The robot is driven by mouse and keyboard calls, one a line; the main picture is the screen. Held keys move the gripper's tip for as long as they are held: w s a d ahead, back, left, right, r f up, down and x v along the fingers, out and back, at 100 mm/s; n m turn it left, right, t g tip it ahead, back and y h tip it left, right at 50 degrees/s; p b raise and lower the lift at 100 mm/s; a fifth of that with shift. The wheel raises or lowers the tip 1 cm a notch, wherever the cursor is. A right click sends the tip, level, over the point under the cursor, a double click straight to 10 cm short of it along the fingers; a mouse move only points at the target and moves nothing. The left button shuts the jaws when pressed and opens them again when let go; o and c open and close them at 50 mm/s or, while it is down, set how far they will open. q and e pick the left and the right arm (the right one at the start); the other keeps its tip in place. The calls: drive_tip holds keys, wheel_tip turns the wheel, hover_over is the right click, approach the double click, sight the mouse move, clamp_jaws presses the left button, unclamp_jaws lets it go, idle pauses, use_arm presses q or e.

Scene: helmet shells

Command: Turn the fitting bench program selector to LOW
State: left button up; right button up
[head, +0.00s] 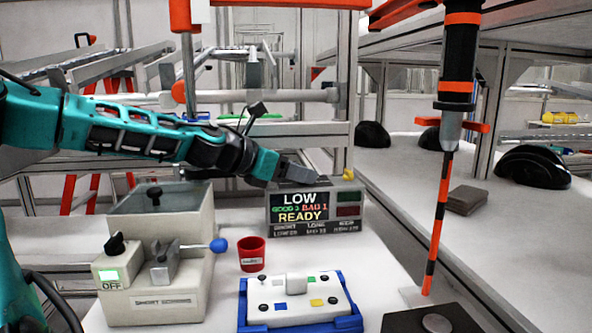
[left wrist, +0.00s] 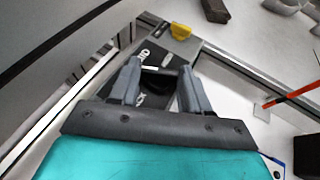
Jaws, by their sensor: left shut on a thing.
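The fitting bench selector box (head: 314,229) stands at the back of the white bench. Its screen reads LOW, GOOD 3 BAD 1 and READY. My left gripper (head: 305,174) reaches over the box's top from the left. In the left wrist view my left gripper (left wrist: 160,76) has its two grey fingers on either side of a dark selector knob (left wrist: 157,84) on the box's top, shut on it. A white mark shows by the knob, and white lettering on the top is partly hidden by the fingers. My right gripper is in neither view.
A grey machine (head: 160,290) with an OFF panel and a blue-ended lever stands at front left. A red cup (head: 251,254) and a blue-edged white fixture (head: 300,299) are before the box. An orange-black tool (head: 440,220) hangs at right. Black shells (head: 532,168) lie on the right-hand table.

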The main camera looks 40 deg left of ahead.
use_arm(q)
drive_tip(key=shift+a+m+h, duration=0.1)
drive_tip(key=shift+m+h, duration=0.3)
drive_tip(key=shift+h, duration=0.1)
drive_tip(key=o, duration=1.1)
drive_tip(key=shift+c, duration=0.2)
drive_tip(key=shift+r, duration=0.1)
drive_tip(key=shift+s+a+r, duration=0.15)
drive_tip(key=shift+s+r, duration=0.1)
drive_tip(key=shift+s, duration=0.3)
drive_tip(key=b+v, duration=0.1)
drive_tip(key=v, duration=1)
drive_tip(key=shift+s, duration=0.25)
drive_tip(key=shift+r, duration=0.1)
